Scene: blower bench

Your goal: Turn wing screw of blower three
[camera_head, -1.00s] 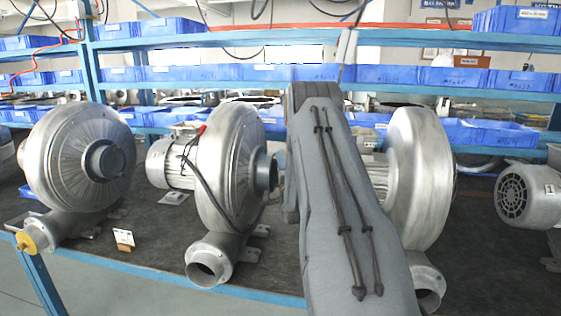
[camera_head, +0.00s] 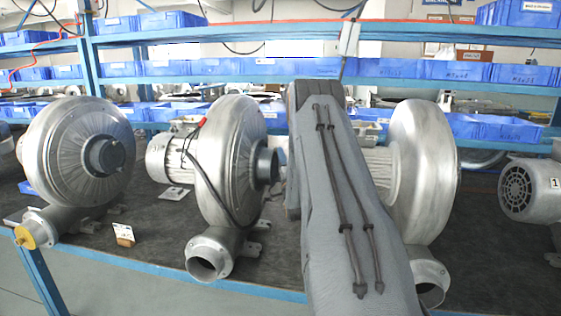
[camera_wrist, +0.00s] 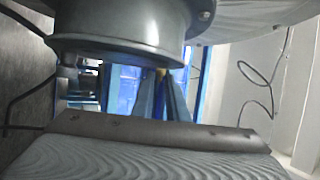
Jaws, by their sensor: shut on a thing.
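My gripper (camera_wrist: 161,92) shows in the wrist view as two narrow fingers. They are shut on a small yellow piece that looks like the wing screw (camera_wrist: 161,75), mostly hidden between the fingers. A round grey blower part (camera_wrist: 120,42) is close above the fingers in that view. In the head view, my arm covers the gripper and the screw. Several silver blowers stand on the bench: one at the left (camera_head: 75,150), one left of my arm (camera_head: 228,165), and one partly behind my arm (camera_head: 425,170). I cannot tell which is blower three.
A finned motor (camera_head: 528,188) with a "1" tag stands at the far right. A small card (camera_head: 123,234) stands near the bench edge. Shelves of blue bins (camera_head: 395,68) run behind.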

